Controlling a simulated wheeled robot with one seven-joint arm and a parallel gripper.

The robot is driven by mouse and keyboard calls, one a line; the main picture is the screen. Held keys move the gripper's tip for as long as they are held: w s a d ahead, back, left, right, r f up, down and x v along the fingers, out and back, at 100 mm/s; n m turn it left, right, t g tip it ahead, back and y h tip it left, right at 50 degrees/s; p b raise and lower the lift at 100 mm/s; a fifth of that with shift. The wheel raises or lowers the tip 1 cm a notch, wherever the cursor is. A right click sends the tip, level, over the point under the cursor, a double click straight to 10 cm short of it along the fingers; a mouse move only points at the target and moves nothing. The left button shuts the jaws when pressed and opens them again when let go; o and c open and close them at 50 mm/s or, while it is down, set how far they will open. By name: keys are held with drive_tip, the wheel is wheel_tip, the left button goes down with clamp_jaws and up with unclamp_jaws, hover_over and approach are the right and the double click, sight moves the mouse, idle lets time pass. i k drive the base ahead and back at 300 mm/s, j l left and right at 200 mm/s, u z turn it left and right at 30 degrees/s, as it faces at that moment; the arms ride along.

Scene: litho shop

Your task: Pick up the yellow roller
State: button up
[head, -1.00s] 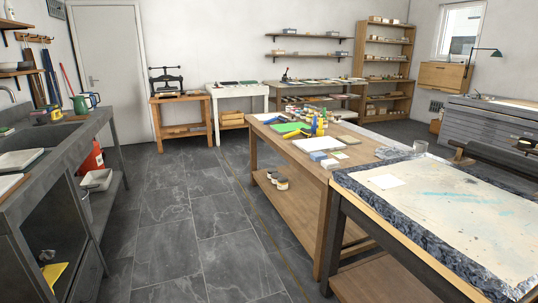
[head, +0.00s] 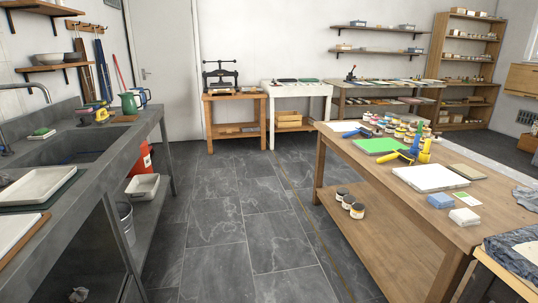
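A small yellow object that looks like the yellow roller (head: 407,157) lies on the wooden table (head: 455,228) at the right, beside a green sheet (head: 380,146). Its dark handle part seems to point left; it is too small to make out well. A yellow bottle-like object (head: 425,151) stands just right of it. Another yellow item (head: 101,115) is on the grey sink counter at the left, and I cannot tell what it is. My gripper is not in view.
The grey sink counter (head: 95,153) runs along the left. A tiled floor aisle (head: 235,215) lies open between it and the wooden table. White slab (head: 429,178), blue block (head: 440,201) and several ink jars are on the tabletop. A press (head: 220,75) stands at the back.

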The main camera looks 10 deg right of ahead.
sight(395, 156)
drive_tip(key=i, duration=1.9)
